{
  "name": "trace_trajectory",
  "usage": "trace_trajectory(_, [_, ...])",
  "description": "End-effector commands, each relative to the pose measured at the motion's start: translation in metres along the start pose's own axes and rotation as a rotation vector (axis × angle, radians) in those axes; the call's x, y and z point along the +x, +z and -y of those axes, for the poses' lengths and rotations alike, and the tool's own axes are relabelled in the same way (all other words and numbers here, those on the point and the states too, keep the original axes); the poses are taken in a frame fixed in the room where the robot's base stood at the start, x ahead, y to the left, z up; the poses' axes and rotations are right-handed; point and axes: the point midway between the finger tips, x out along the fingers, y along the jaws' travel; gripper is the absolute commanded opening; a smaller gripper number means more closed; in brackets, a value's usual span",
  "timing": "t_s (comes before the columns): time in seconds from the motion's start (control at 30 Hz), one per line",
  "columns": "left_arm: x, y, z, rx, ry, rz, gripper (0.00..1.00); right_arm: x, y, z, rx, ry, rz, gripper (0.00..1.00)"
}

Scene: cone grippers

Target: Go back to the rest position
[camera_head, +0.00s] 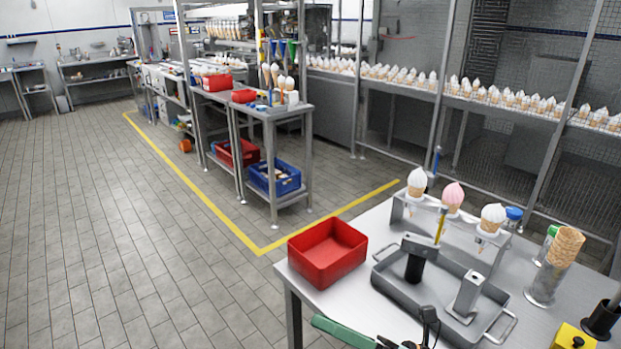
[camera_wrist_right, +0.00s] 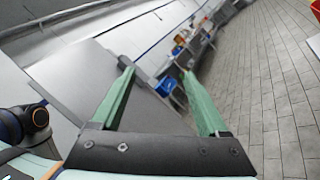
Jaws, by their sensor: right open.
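My right gripper shows best in the right wrist view (camera_wrist_right: 154,67). I cannot make out my left gripper in either view.
On the table are a red bin (camera_head: 328,252), a grey tray (camera_head: 385,284) with upright pieces, a rack with three filled cones (camera_head: 453,197), stacked empty cones (camera_head: 566,246) and a yellow block (camera_head: 571,337). The tiled floor at left is clear.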

Motion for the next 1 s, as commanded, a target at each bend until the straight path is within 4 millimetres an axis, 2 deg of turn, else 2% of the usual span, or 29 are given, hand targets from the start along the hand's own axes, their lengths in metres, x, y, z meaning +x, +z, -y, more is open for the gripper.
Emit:
trace_trajectory(0.03, [-0.001, -0.001, 0.0, -0.001, 0.0, 0.001, 0.82, -0.01, 0.002, 0.011, 0.204, -0.04, 0.142, 0.77])
trace_trajectory(0.13, [-0.003, -0.002, -0.001, -0.001, 0.0, 0.002, 0.82, -0.043, 0.005, 0.043, 0.603, -0.12, 0.422, 0.77])
trace_trajectory(0.23, [-0.004, -0.002, -0.001, -0.001, 0.001, 0.003, 0.82, -0.09, -0.015, 0.082, 1.006, -0.203, 0.707, 0.77])
trace_trajectory(0.3, [-0.005, -0.003, -0.001, -0.002, 0.001, 0.003, 0.82, -0.127, -0.044, 0.107, 1.28, -0.26, 0.909, 0.77])
trace_trajectory(0.37, [-0.005, -0.004, -0.001, -0.002, 0.001, 0.003, 0.82, -0.157, -0.074, 0.122, 1.483, -0.304, 1.065, 0.77])
trace_trajectory(0.4, [-0.005, -0.004, -0.001, -0.002, 0.001, 0.003, 0.82, -0.174, -0.095, 0.128, 1.6, -0.329, 1.16, 0.77])
trace_trajectory(0.5, [-0.006, -0.004, -0.001, -0.002, 0.001, 0.003, 0.82, -0.208, -0.143, 0.136, 1.837, -0.381, 1.362, 0.77])
trace_trajectory(0.6, [-0.006, -0.004, -0.001, -0.002, 0.001, 0.004, 0.82, -0.23, -0.179, 0.135, 1.994, -0.416, 1.505, 0.77])
trace_trajectory(0.67, [-0.006, -0.004, -0.001, -0.002, 0.001, 0.004, 0.82, -0.238, -0.194, 0.133, 2.053, -0.429, 1.563, 0.77])
trace_trajectory(1.0, [-0.006, -0.004, -0.001, -0.002, 0.001, 0.004, 0.82, -0.238, -0.194, 0.133, 2.053, -0.429, 1.563, 0.77])
